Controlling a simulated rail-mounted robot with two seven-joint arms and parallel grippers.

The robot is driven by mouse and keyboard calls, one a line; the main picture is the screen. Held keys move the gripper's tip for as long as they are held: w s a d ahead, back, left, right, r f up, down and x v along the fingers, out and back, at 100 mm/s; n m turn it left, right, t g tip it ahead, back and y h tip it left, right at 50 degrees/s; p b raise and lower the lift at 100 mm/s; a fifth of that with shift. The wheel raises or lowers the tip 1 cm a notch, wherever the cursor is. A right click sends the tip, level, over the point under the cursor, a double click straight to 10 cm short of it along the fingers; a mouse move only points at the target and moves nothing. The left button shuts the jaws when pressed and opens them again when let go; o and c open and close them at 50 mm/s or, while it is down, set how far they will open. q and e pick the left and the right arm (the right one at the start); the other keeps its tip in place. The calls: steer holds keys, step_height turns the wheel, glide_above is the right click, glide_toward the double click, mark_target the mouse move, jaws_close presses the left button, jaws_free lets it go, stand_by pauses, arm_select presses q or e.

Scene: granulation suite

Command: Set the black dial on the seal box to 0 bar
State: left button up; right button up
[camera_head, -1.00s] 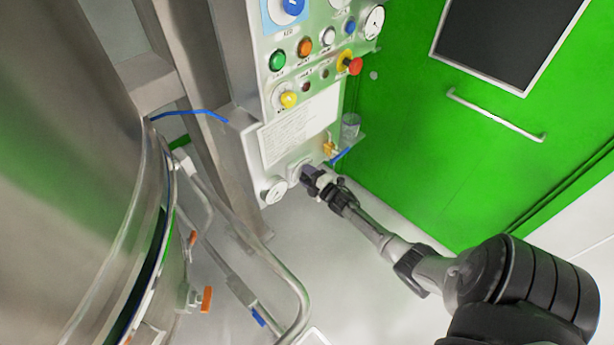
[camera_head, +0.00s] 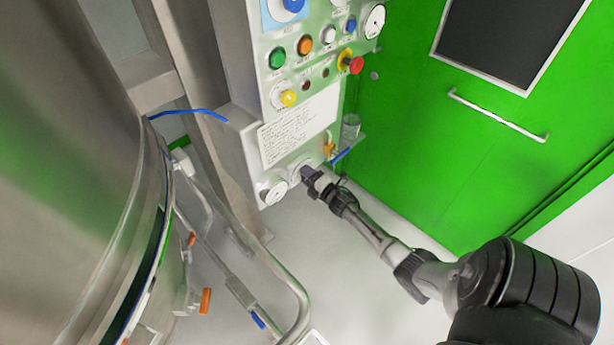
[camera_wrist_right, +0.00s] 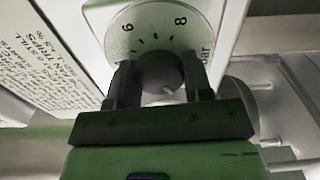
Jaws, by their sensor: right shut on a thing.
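The black dial (camera_wrist_right: 160,72) is on a pale round scale plate (camera_wrist_right: 124,42) marked 6, 8 and "bar" in the right wrist view. A small white mark shows on the dial's side towards the gripper. The 0 is not visible. My right gripper (camera_wrist_right: 160,88) has one finger on each side of the dial and is shut on it. In the head view, my right gripper (camera_head: 308,176) is at the lower front of the white seal box (camera_head: 247,150) and hides most of the dial. My left gripper is not in view.
A small clear cup (camera_head: 350,127) and a blue-handled valve (camera_head: 342,156) are close on the right. Buttons and a red emergency stop (camera_head: 355,66) are above. A steel vessel (camera_head: 75,190) and pipes fill the left.

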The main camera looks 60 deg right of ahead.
steer(key=o, duration=0.9)
steer(key=shift+p+v, duration=1.35)
steer(key=shift+v, duration=5.6)
